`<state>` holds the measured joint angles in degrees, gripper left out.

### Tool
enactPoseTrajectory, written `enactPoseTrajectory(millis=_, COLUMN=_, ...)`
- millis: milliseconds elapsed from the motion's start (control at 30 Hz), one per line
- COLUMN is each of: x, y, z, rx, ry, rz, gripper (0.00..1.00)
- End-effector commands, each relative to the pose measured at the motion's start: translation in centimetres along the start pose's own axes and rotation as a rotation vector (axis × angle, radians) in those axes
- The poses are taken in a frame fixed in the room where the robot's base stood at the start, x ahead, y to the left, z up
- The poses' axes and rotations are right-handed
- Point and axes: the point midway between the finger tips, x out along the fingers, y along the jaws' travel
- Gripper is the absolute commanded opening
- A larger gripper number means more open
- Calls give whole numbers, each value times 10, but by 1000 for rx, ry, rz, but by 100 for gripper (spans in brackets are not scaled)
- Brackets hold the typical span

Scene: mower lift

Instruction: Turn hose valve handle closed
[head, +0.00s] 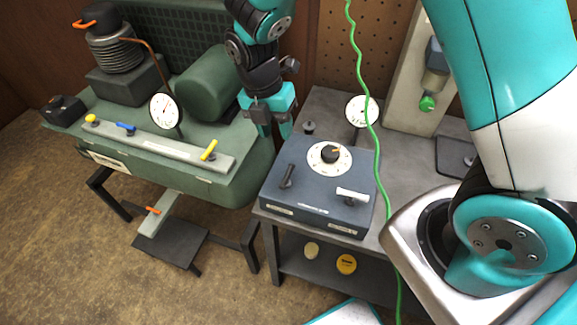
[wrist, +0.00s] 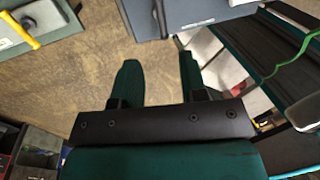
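My gripper (head: 274,132) hangs with its fingers downward between the green compressor tank (head: 215,180) and the blue-grey control box (head: 318,185). In the wrist view my gripper's fingers (wrist: 158,75) are apart with nothing between them. A rail on the tank bears a yellow handle (head: 209,150), standing across the rail at its right end, a blue handle (head: 125,127) and another yellow one (head: 91,118) at the left. The right yellow handle also shows at the wrist view's top left (wrist: 20,30), apart from my fingers. I cannot tell which handle is the hose valve's.
The control box carries a dial (head: 330,157), a black lever (head: 287,176) and a white handle (head: 352,195). A green hose (head: 374,130) hangs in front of the metal bench (head: 408,160). An orange-tipped pedal (head: 157,213) is low under the tank. Floor between tank and bench is clear.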

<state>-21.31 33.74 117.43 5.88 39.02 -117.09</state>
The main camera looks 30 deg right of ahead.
Motion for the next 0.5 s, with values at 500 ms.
enactPoseTrajectory(millis=500, x=111, y=-2, z=-1, rx=2, ry=3, rz=-4, gripper=39)
